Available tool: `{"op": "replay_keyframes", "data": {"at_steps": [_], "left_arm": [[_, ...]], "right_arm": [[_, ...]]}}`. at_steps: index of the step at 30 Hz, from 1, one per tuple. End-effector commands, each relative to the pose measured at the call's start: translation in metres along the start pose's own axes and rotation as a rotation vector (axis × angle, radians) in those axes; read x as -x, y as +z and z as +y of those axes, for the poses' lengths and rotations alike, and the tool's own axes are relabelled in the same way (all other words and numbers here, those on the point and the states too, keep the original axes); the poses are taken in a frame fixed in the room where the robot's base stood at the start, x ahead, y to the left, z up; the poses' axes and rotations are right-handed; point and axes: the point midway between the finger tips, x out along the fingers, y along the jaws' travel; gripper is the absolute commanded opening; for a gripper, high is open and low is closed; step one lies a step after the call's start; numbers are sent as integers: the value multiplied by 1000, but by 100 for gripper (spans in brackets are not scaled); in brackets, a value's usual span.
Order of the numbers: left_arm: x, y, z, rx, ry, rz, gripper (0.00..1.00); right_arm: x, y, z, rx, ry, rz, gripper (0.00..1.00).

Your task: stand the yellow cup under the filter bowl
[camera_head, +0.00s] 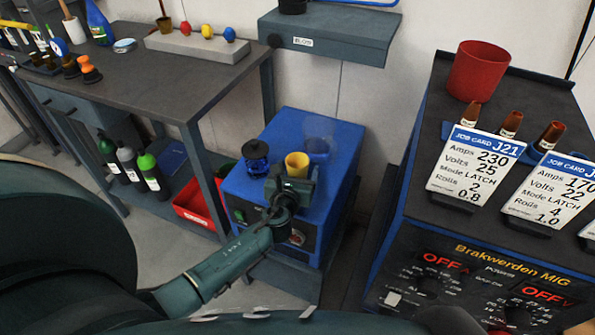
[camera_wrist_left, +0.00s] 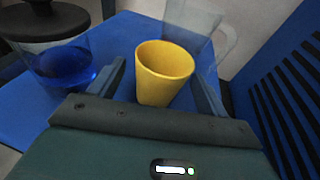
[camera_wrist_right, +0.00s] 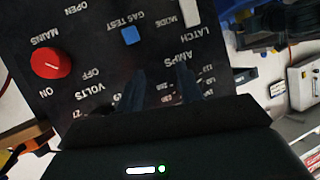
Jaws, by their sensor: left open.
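The yellow cup (camera_head: 297,163) stands upright on top of a blue machine (camera_head: 335,190). My left gripper (camera_wrist_left: 160,72) is open, with one finger on each side of the cup (camera_wrist_left: 165,72) in the left wrist view; I cannot tell whether they touch it. A black-topped piece with a clear blue bowl (camera_head: 256,158), perhaps the filter bowl, is left of the cup; it also shows in the left wrist view (camera_wrist_left: 62,68). My right gripper (camera_wrist_right: 161,72) is open and empty before a welder's control panel.
A translucent jug (camera_head: 320,135) stands right behind the cup. A grey workbench (camera_head: 140,75) is at the left, with a red bin (camera_head: 195,205) low beside it. A welder (camera_head: 430,225) with job cards and a red cup (camera_head: 478,72) is at the right.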

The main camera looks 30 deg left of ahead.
Motion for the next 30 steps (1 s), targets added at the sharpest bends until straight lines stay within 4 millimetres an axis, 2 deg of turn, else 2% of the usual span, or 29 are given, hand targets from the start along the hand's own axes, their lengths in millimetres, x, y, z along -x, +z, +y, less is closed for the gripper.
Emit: {"op": "replay_keyframes", "data": {"at_steps": [5,24,30], "left_arm": [[0,0,0,0,0,0,77],[0,0,0,0,0,0,26],[1,3,0,0,0,-1,25]], "right_arm": [[2,0,0,-1,2,0,36],[1,1,1,1,2,-2,36],[1,0,1,1,1,-3,36]]}}
